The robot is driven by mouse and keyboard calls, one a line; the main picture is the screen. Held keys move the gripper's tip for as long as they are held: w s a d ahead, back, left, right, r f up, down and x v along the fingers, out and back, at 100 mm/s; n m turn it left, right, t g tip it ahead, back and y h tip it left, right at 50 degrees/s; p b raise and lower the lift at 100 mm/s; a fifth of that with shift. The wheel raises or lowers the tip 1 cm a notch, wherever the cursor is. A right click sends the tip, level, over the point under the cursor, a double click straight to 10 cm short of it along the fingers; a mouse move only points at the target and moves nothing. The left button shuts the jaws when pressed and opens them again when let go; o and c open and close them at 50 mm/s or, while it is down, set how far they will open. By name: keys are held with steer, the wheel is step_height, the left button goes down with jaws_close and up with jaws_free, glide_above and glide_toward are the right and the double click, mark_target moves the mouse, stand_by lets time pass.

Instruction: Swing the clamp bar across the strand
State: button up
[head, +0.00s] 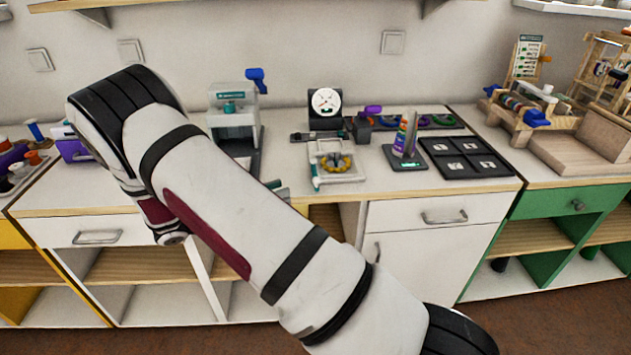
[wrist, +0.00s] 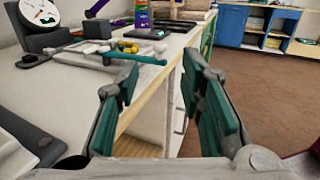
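A small white board (head: 345,179) on the counter holds a ring of yellow beads (head: 336,162), the likely strand. A teal bar (head: 315,177), probably the clamp bar, lies along the board's left side, beside the beads. The wrist view shows the same bar (wrist: 138,58) in front of the yellow beads (wrist: 128,46). My gripper (wrist: 162,72) is open and empty, its teal fingers wide apart near the counter's front edge, short of the bar and not touching it. In the head view my arm mostly hides the gripper. I cannot see the bar's pivot clearly.
Behind the board stands a dial gauge (head: 326,102). Open floor (wrist: 245,100) lies beyond the counter edge.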

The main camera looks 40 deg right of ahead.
mark_target(317, 179)
steer(key=d, duration=0.3)
steer(key=s+d, duration=0.1)
steer(key=d, duration=0.3)
steer(key=s+d, duration=0.1)
steer(key=d, duration=0.3)
steer(key=shift+s, duration=0.15)
jaws_close()
